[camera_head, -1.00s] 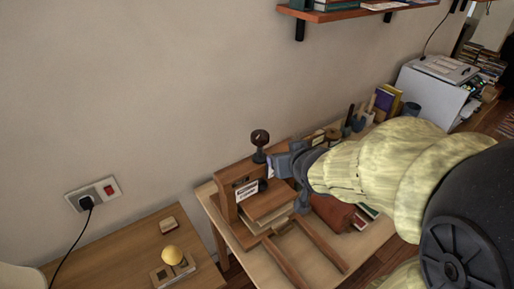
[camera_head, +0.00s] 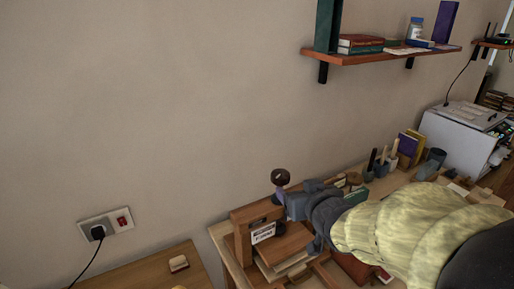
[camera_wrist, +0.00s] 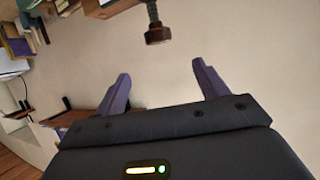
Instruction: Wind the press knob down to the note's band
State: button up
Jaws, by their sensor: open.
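The wooden book press (camera_head: 243,222) stands on the table at the lower middle of the head view. A dark brown knob (camera_head: 280,177) on a post rises above it. A white note (camera_head: 263,233) with dark print is on the press front; its band is too small to make out. My gripper (camera_head: 285,200) is just below and beside the knob in the head view and partly covers the post. In the wrist view, my gripper (camera_wrist: 161,74) is open and empty, and the knob (camera_wrist: 158,35) on its grey shaft shows beyond the gap between the fingertips.
A wooden shelf (camera_head: 385,54) with books and a jar is on the wall above right. Brush pots (camera_head: 381,168) and upright books (camera_head: 410,146) stand behind my arm. A printer-like machine (camera_head: 465,128) is at the right.

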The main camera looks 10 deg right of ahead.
aim_at(282, 175)
jog(key=p+x, duration=0.6)
jog(key=p, duration=0.2)
jog(key=shift+w+p, duration=0.4)
jog(key=shift+p, duration=0.45)
jog(key=p+x, duration=0.2)
jog(key=x, duration=0.1)
jog(key=shift+p, duration=0.4)
jog(key=shift+p+x, duration=0.6)
jog(key=shift+x, duration=2.45)
jog(key=shift+s+f, duration=0.1)
jog(key=c, duration=1)
jog(key=shift+o, duration=0.2)
